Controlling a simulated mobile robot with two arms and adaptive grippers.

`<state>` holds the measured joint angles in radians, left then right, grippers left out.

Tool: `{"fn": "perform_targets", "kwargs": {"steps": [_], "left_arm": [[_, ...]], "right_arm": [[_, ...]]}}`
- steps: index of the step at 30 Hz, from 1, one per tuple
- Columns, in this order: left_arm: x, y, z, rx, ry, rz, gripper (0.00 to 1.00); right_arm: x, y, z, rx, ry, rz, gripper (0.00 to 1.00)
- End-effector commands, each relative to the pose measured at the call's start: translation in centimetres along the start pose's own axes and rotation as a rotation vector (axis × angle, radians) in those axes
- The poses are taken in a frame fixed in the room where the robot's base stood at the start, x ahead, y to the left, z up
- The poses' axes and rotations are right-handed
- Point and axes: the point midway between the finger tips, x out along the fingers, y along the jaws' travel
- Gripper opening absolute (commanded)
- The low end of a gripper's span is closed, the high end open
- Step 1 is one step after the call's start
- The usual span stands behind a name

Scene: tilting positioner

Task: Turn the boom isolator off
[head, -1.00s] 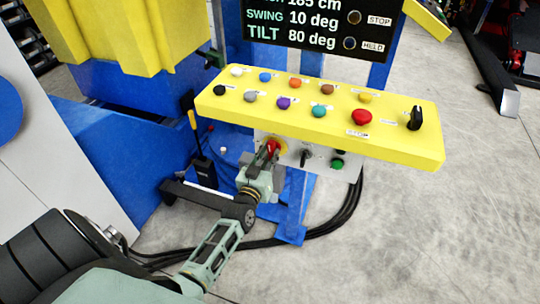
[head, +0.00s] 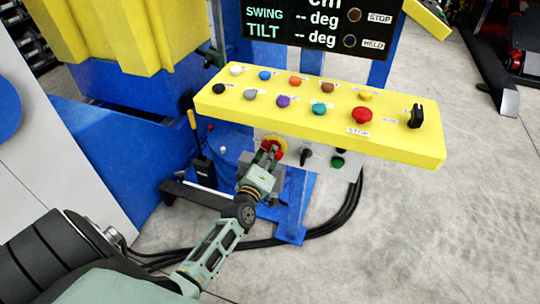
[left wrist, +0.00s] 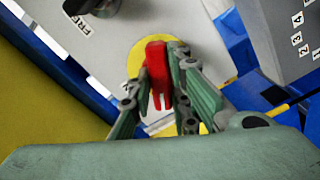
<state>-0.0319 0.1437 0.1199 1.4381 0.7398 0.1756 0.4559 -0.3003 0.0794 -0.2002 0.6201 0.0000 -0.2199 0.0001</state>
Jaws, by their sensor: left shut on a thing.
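The isolator is a red rotary handle (head: 275,150) on a yellow round plate, on the grey panel below the yellow console. In the left wrist view the red handle (left wrist: 158,62) stands in front of its yellow plate (left wrist: 137,60). My left gripper (head: 267,157) is shut on the red handle, and in the left wrist view its fingers (left wrist: 160,85) lie on both sides of it. The display (head: 320,25) above shows dashes for swing and tilt. My right gripper is not in view.
The yellow console (head: 300,112) with several coloured buttons, a red stop button (head: 362,115) and a black selector (head: 415,116) overhangs the panel. A black switch (head: 306,156) and green button (head: 338,162) sit right of the isolator. Black cables (head: 345,215) run on the floor.

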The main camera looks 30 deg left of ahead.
Motion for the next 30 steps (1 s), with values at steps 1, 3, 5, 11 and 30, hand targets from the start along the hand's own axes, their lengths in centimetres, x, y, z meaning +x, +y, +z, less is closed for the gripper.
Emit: {"fn": "perform_targets", "kwargs": {"steps": [1, 3, 5, 11, 30], "left_arm": [[0.0, -0.1, 0.1, -0.043, 0.0, 0.0, 0.0], [0.0, -0.2, 0.1, -0.109, 0.0, -0.001, 0.0], [0.0, -0.2, 0.1, -0.162, 0.0, -0.001, 0.0], [-0.1, -0.1, 0.1, -0.323, -0.001, -0.001, 0.0], [-0.1, -0.1, 0.0, -0.547, 0.0, -0.002, 0.0]], "right_arm": [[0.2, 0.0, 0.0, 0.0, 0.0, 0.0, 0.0], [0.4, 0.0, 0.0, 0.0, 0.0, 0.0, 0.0], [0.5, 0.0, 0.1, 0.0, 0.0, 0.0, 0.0], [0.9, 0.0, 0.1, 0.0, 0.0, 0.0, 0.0], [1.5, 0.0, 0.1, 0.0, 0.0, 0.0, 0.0]]}}
